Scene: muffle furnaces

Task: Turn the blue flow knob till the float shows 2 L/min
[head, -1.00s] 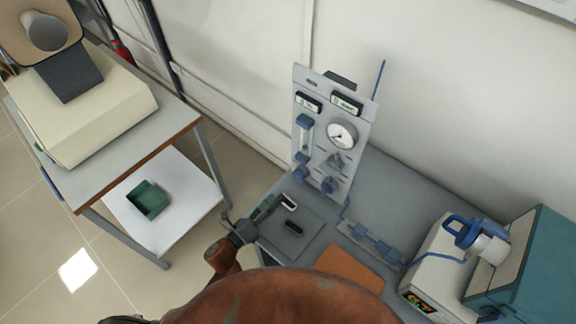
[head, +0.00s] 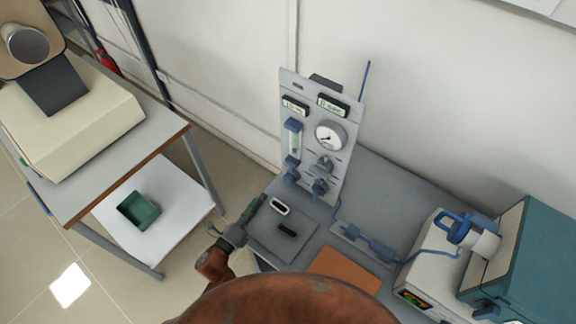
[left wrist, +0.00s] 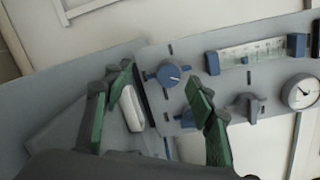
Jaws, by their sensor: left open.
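The grey gas panel (head: 347,120) stands upright at the back of the bench. The blue flow knob (head: 290,175) sits below the flow tube (head: 292,139); in the left wrist view, the knob (left wrist: 168,73) lies in line with the tube (left wrist: 254,52). The float's reading is too small to tell. A second blue knob (head: 320,187) is right of it. My left gripper (head: 254,208) is open and empty, low in front of the panel. In the left wrist view, its green fingers (left wrist: 160,79) appear either side of the flow knob, without visible contact. My right gripper is not in view.
A white loop-shaped item (head: 280,207) and a dark item (head: 287,230) lie on a grey mat (head: 265,238) near the gripper. A round gauge (head: 330,136) and grey knob (head: 325,164) are on the panel. Blue fittings (head: 368,246) and an orange-brown pad (head: 343,269) lie right.

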